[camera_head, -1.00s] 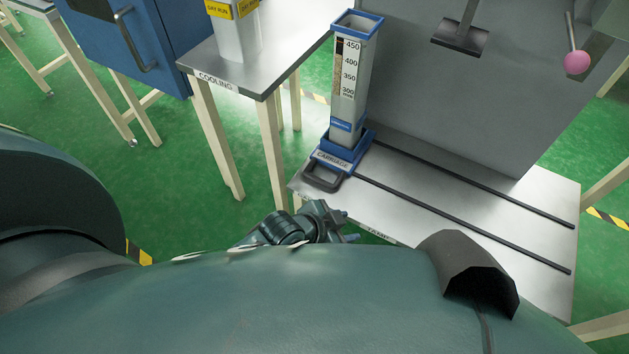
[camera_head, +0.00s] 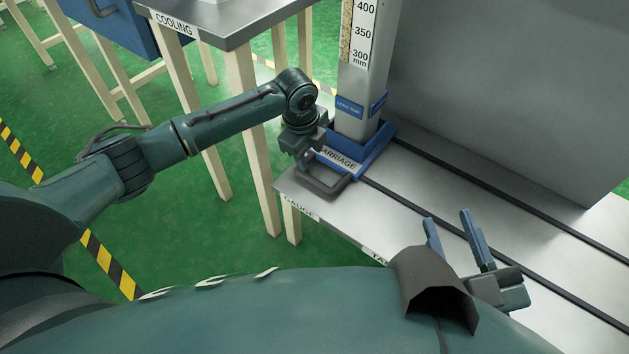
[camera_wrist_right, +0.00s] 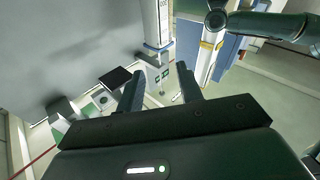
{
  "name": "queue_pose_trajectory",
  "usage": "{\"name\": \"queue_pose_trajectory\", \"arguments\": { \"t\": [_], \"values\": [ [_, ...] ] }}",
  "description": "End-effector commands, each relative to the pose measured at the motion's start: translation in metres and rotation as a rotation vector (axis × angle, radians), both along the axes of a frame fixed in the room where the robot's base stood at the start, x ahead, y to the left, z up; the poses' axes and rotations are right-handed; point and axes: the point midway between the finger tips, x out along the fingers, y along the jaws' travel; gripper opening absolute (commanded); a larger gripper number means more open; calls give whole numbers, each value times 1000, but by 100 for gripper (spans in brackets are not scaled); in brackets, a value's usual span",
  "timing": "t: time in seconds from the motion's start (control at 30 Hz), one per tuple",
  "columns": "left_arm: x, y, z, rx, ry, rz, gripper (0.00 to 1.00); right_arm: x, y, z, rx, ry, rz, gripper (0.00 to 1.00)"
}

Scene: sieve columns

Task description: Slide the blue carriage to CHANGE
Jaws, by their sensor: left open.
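The blue carriage (camera_head: 378,143), labelled CARRIAGE, sits at the left end of two dark rails, by the GAUGE label (camera_head: 300,208). No CHANGE label is readable.
The rails (camera_head: 470,238) run clear to the right of the carriage, apart from my right gripper above them. A grey panel (camera_head: 520,90) stands behind them. The COOLING table (camera_head: 235,25) is at the upper left, with a gap of green floor between.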

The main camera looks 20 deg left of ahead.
Motion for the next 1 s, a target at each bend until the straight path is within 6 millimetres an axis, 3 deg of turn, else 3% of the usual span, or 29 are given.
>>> {"name": "queue_pose_trajectory", "arguments": {
  "t": [0.3,0.5,0.7,1.0],
  "values": [
    [10,-5,-67,-2,2,2,41,2,5,-7,81,-5,31,36],
    [17,-7,-102,-2,0,3,41,1,8,-7,131,-5,57,36],
    [20,-9,-119,-3,-1,2,41,8,7,13,117,-122,67,36],
    [21,-9,-120,-3,-2,2,41,9,6,17,115,-146,67,36]
  ]
}}
